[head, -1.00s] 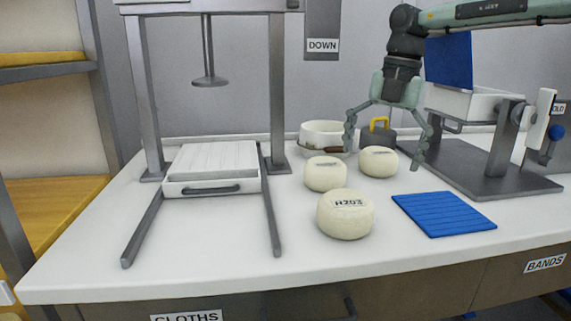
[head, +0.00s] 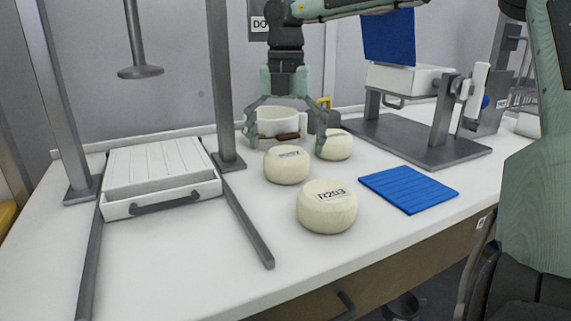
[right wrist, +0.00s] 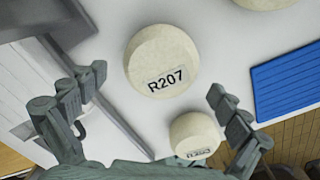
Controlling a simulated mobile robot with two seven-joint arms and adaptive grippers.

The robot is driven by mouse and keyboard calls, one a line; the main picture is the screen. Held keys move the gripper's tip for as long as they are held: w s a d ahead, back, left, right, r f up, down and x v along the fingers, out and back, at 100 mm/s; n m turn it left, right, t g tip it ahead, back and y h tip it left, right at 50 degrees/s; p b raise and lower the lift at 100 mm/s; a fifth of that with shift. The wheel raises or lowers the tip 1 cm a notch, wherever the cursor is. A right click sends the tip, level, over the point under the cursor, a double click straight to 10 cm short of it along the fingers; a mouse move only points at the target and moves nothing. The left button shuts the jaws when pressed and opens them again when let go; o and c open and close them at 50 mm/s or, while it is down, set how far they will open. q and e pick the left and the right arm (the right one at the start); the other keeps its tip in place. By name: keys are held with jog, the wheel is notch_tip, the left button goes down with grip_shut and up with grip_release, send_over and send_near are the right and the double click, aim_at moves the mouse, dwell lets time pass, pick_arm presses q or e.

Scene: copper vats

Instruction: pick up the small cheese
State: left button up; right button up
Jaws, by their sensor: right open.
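Three round cream cheeses stand on the white worktop. The one labelled R203 (head: 327,207) is nearest the front edge. The one labelled R207 (head: 287,165) is behind it to the left, and a third cheese (head: 338,146) is at the back right, partly hidden by a finger. My right gripper (head: 286,148) is open and empty, pointing down above and behind R207. In the right wrist view, R207 (right wrist: 160,60) lies between the spread fingers, apart from both, and R203 (right wrist: 196,133) looks smaller near the right finger. My left gripper is out of view.
A white pot (head: 278,122) stands behind the cheeses. A blue ridged mat (head: 409,188) lies to their right. A press frame with a white tray (head: 163,163) stands at left, its grey rail (head: 250,232) near R203. A grey-based stand (head: 420,145) is at back right.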

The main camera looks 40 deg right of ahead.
aim_at(286, 153)
notch_tip(286, 153, down, 3)
jog(key=shift+f, duration=0.1)
jog(key=c, duration=1.4)
jog(key=shift+c, duration=0.8)
jog(key=shift+r, duration=0.2)
